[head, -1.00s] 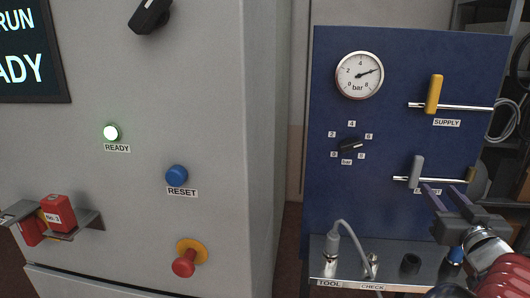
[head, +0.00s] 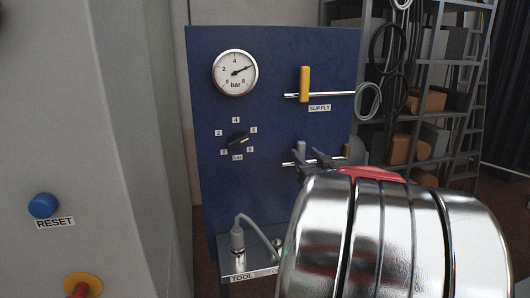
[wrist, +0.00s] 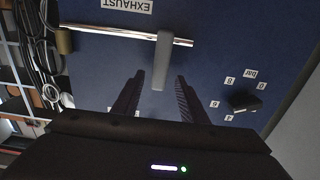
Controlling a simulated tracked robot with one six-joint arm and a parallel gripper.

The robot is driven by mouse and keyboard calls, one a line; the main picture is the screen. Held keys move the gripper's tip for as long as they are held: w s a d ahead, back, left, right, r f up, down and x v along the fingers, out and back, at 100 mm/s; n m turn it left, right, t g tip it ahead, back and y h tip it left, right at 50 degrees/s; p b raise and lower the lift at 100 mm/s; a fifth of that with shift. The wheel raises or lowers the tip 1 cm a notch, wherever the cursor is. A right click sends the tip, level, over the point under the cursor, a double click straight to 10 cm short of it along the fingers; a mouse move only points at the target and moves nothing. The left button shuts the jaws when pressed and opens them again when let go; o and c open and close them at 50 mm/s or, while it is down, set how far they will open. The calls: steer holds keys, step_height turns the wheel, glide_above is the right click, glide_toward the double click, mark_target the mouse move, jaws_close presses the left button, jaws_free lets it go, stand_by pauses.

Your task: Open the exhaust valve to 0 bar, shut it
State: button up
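The exhaust valve has a grey lever (head: 300,150) standing upright across a thin metal pipe (head: 289,163) on the blue panel (head: 215,180). In the wrist view the picture is upside down, and the grey lever (wrist: 161,62) shows below the EXHAUST label (wrist: 127,5). My gripper (head: 312,160) is open and empty in front of the lever. In the wrist view its two dark fingers (wrist: 158,78) sit either side of the lever's free end; contact cannot be told. The pressure gauge (head: 235,73) has its needle pointing upper right, around 6 bar.
The yellow supply lever (head: 304,84) stands upright across its pipe above. A black selector knob (head: 237,139) is left of the exhaust valve. A grey cabinet (head: 120,150) stands at left.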

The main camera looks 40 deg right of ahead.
steer(key=shift+x, duration=1.3)
jaws_close()
steer(key=shift+a, duration=0.1)
